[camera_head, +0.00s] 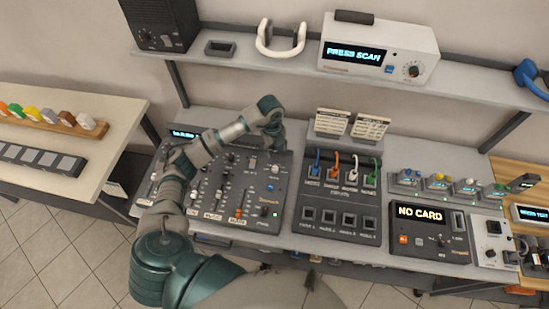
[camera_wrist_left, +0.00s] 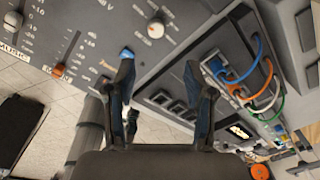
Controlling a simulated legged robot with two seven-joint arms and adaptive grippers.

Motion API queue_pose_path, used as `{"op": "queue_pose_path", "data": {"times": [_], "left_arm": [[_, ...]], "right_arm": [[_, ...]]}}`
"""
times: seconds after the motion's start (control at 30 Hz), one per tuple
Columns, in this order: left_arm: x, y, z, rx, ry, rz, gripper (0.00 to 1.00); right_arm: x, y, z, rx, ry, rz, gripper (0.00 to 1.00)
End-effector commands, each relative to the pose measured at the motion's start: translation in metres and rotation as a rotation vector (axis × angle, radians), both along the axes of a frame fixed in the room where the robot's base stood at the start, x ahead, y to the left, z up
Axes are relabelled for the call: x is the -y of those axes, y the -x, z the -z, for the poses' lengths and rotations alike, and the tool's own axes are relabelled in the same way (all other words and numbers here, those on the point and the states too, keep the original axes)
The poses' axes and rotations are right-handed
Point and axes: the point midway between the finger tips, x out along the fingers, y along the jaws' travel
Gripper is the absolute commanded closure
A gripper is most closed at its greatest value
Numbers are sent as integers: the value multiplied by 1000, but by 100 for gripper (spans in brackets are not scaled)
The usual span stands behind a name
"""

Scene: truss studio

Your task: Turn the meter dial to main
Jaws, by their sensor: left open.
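The mixing console (camera_head: 225,190) lies on the bench, with faders, small knobs and labels too small to read fully. A white-capped dial (camera_head: 276,169) sits near its upper right, and it also shows in the left wrist view (camera_wrist_left: 156,28). A blue knob (camera_head: 270,188) is below it; in the wrist view the blue knob (camera_wrist_left: 127,52) appears beside the left fingertip. I cannot read which is the meter dial or where it points. My left gripper (camera_head: 274,140) hangs over the console's upper right; its fingers (camera_wrist_left: 160,80) are apart and empty. My right gripper is out of sight.
Right of the console is a patch panel (camera_head: 339,215) with coloured cables. Farther right is a box reading NO CARD (camera_head: 428,237). A shelf (camera_head: 290,66) above holds a headset (camera_head: 281,40) and a scanner box (camera_head: 378,48). A side table (camera_head: 70,115) stands left.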

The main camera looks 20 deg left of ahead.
Motion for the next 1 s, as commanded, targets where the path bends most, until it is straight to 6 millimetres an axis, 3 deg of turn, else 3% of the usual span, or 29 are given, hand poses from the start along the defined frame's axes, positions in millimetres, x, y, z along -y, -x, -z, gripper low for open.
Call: {"op": "queue_pose_path", "data": {"times": [0.17, 0.3, 0.57, 0.77, 1.0], "left_arm": [[-15, 8, -15, -25, 155, -347, 46], [-38, 16, -26, -58, 257, -619, 46], [-65, 24, -35, -95, 341, -872, 46], [-57, 22, -16, -101, 343, -884, 46], [-37, 16, 36, -102, 344, -882, 46]], "right_arm": [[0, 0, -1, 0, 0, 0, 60], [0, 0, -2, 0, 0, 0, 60], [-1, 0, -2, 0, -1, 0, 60], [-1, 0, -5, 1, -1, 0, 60], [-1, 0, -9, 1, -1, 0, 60]]}}
